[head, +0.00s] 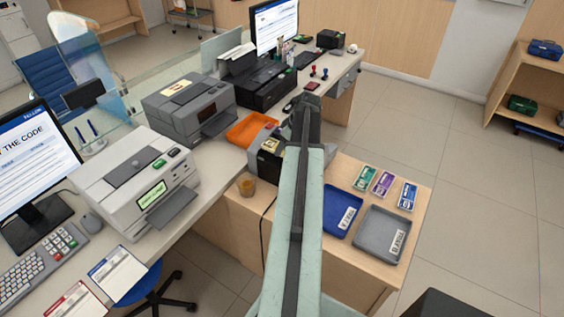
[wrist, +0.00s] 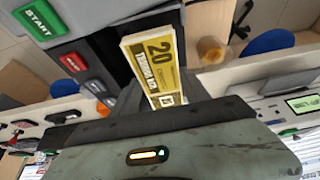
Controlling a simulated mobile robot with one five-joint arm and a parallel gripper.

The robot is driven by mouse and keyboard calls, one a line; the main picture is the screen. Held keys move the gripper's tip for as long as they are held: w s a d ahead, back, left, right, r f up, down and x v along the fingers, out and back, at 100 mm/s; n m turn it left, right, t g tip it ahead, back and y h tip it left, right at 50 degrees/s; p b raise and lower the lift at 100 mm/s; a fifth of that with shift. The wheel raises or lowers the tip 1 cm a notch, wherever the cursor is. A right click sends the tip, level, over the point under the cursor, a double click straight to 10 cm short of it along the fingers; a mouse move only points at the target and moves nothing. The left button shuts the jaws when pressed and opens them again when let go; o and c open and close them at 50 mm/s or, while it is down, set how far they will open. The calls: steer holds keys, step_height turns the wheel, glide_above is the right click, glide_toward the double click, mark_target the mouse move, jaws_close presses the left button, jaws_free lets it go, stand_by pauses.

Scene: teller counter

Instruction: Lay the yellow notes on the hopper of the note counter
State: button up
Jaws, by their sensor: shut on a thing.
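The yellow notes (wrist: 158,62), a flat bundle marked 20, stand out from my gripper (wrist: 160,98) in the wrist view. My gripper is shut on their near end. The note counter (wrist: 75,22), a grey body with a green START button and a red button, is right beside the notes at the upper left. I cannot tell whether the notes touch its hopper. In the head view the note counter (head: 268,162) is partly hidden behind my arm. A small yellow patch (head: 270,146) shows there, probably the notes. The gripper's fingers are hidden in this view.
An orange tray (head: 247,131) lies just left of the counter. A brown cup (head: 246,186) stands at its front left. A blue tray (head: 343,217), a grey tray (head: 374,243) and several coloured note bundles (head: 383,183) lie to the right. A grey machine (head: 190,108) stands behind left.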

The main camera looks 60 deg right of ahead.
steer(key=shift+f, duration=0.1)
step_height(320, 180, down, 4)
steer(key=b, duration=0.3)
steer(key=shift+b, duration=0.35)
steer(key=shift+r, duration=0.25)
steer(key=shift+f, duration=0.25)
steer(key=o, duration=1.5)
steer(key=shift+r, duration=0.1)
